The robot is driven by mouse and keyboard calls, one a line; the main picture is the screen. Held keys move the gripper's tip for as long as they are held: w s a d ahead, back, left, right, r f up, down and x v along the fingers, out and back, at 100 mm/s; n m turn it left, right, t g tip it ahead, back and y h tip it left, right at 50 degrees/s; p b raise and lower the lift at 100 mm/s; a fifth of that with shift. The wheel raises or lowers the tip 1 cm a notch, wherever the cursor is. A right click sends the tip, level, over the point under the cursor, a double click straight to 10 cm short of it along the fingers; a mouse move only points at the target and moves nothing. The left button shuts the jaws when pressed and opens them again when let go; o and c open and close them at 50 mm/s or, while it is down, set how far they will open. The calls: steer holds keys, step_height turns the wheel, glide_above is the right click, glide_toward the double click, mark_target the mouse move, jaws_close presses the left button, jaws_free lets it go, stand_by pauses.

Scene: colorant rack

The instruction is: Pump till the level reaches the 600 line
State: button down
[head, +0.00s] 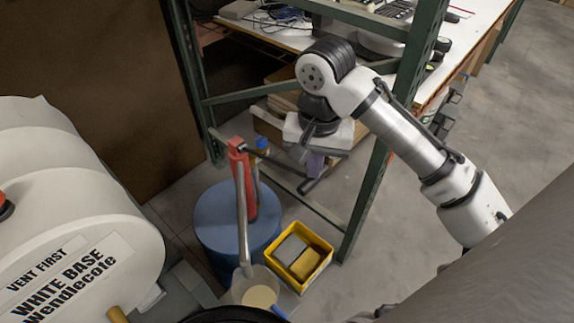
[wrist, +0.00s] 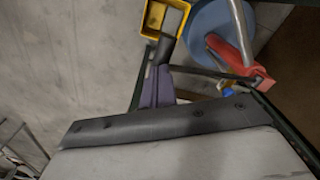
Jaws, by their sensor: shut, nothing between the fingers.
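The red hand pump (head: 242,180) stands on a blue drum (head: 212,222); in the wrist view it is at upper right (wrist: 252,78). Its dark lever (head: 272,163) reaches right to a black crosswise grip (head: 314,181), also in the wrist view (wrist: 166,50). A grey spout (head: 242,225) runs down into a clear container (head: 238,291) with cream liquid. Its markings and the 600 line cannot be read. My gripper (head: 316,166) is shut and empty, its purple fingers close by the grip; it also shows in the wrist view (wrist: 154,88). I cannot tell whether they touch.
A yellow bin (head: 318,262) with grey and yellow items stands right of the drum. A large white tank (head: 75,215) labelled WHITE BASE fills the left. A green rack post (head: 375,175) stands behind my arm. Bare floor lies at right.

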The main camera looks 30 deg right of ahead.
steer(key=shift+f+b, duration=3.75)
steer(key=shift+f, duration=2.6)
step_height(320, 180, up, 13)
steer(key=p, duration=1.3)
steer(key=shift+f, duration=0.1)
steer(key=shift+r, duration=1.1)
steer(key=shift+f, duration=0.15)
steer(key=shift+f+b, duration=4.9)
steer(key=shift+f, duration=2.45)
step_height(320, 180, up, 10)
steer(key=p, duration=0.9)
steer(key=shift+f+p, duration=0.2)
steer(key=shift+p, duration=0.1)
steer(key=shift+r, duration=2.7)
